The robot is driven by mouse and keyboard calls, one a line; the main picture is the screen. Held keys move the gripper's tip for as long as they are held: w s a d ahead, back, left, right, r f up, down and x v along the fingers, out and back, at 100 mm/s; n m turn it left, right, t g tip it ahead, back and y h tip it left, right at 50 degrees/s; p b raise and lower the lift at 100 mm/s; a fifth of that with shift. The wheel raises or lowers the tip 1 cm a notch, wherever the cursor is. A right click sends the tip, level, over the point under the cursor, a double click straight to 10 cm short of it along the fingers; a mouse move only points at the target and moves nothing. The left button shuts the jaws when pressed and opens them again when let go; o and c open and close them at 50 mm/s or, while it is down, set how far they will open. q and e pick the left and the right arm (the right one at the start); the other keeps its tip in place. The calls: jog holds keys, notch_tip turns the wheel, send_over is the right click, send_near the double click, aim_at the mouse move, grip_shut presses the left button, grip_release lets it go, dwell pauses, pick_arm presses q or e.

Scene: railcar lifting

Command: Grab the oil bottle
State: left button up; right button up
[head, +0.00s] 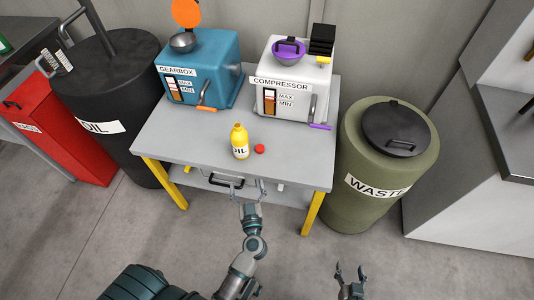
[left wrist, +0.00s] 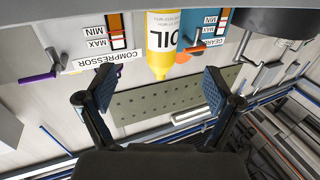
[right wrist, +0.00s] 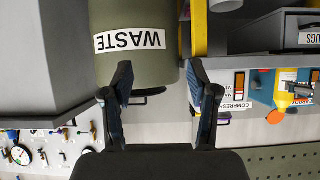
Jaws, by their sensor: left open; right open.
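The yellow oil bottle (head: 239,142) stands upright and uncapped on the grey table, its red cap (head: 260,149) lying beside it on the right. My left gripper (head: 251,188) is open and empty at the table's front edge, short of the bottle. In the left wrist view, which is upside down, the bottle (left wrist: 161,55) shows ahead between the open fingers (left wrist: 159,88), apart from them. My right gripper (head: 350,272) is open and empty, low in front of the waste barrel. In the right wrist view the fingers (right wrist: 160,85) are spread, and the bottle (right wrist: 284,96) shows at the right.
A blue gearbox (head: 197,70) and a white compressor (head: 293,80) stand at the back of the table (head: 190,143). A black oil barrel (head: 107,85) stands left, a green waste barrel (head: 378,165) right.

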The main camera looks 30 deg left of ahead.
aim_at(243, 154)
pick_arm(q)
jog(key=b+x, duration=0.3)
jog(key=x, duration=0.8)
jog(key=shift+w, duration=0.25)
jog(key=shift+w+a, duration=0.25)
jog(key=shift+a, duration=0.3)
jog(key=w+a+b, duration=0.1)
jog(key=w+a+f+b, duration=0.1)
jog(key=w, duration=0.1)
jog(key=shift+b, duration=0.35)
jog(key=shift+w+a+r, duration=0.15)
jog(key=shift+w+r, duration=0.2)
jog(key=shift+w, duration=0.1)
jog(key=shift+a, duration=0.1)
jog(key=shift+c, duration=0.4)
jog(key=shift+a+f, duration=0.1)
jog(key=c, duration=1.2)
jog(key=shift+c, duration=1.1)
pick_arm(e)
notch_tip(243, 154, up, 15)
jog(key=w+a+t+y, duration=0.1)
jog(key=w+t+y, duration=0.1)
jog(key=t, duration=0.9)
jog(key=shift+a+f+m+t+y, duration=0.15)
jog(key=shift+m+t+y, duration=0.15)
jog(key=shift+y, duration=0.1)
